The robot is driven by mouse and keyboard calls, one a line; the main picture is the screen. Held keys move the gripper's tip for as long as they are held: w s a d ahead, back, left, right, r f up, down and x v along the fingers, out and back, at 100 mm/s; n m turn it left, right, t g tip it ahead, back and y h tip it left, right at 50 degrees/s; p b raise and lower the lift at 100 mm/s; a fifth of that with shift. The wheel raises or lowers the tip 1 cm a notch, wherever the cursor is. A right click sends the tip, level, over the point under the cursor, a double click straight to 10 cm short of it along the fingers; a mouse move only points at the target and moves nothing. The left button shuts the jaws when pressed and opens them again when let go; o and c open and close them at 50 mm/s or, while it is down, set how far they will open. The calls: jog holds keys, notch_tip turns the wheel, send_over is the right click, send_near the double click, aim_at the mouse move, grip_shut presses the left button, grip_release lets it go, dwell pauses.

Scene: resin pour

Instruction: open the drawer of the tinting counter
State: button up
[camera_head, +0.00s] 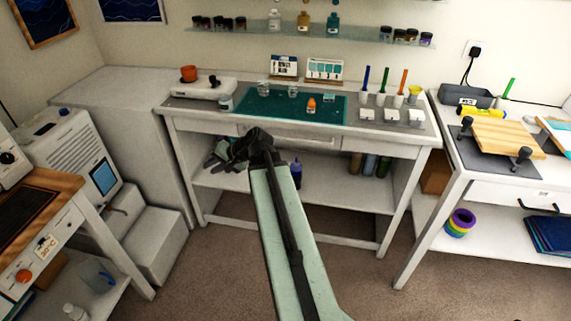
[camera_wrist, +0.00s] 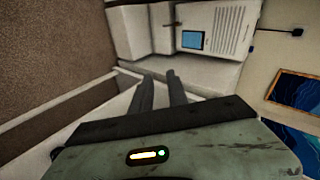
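The tinting counter (camera_head: 425,128) is the white table in the middle of the head view, with a teal mat (camera_head: 258,103) on its grey top. Its wide middle drawer (camera_head: 325,148) shows a pale bar handle (camera_head: 305,140) under the top edge and looks shut. My arm hides part of the drawer's left side. My gripper (camera_head: 214,158) is at the counter's front left, to the left of the handle and apart from it. In the wrist view the two dark fingers (camera_wrist: 159,77) stand apart with nothing between them.
A lower shelf (camera_head: 325,187) holds several bottles. A white cabinet (camera_head: 130,120) stands on the left. On the right, another table has a dark-handled drawer (camera_head: 500,192). The floor (camera_head: 345,268) before the counter is clear.

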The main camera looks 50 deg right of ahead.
jog(key=s+d+f+m+t+h+b, duration=0.1)
jog(key=d+f+m+t+h+b, duration=0.2)
jog(key=d, duration=0.6)
jog(key=s+d+f+m+t+b, duration=0.2)
jog(key=d+m+b, duration=0.15)
jog(key=d, duration=0.55)
jog(key=m+t+h+b, duration=0.2)
jog(key=m+h+b, duration=0.3)
send_near(286, 139)
jog(key=w, duration=0.3)
jog(key=shift+y, duration=0.3)
jog(key=x, duration=0.8)
jog(key=shift+d+f+b, duration=0.2)
jog(key=shift+d+b, duration=0.2)
jog(key=shift+d, duration=0.05)
jog(key=shift+s, duration=0.1)
jog(key=shift+c, duration=0.3)
grip_shut()
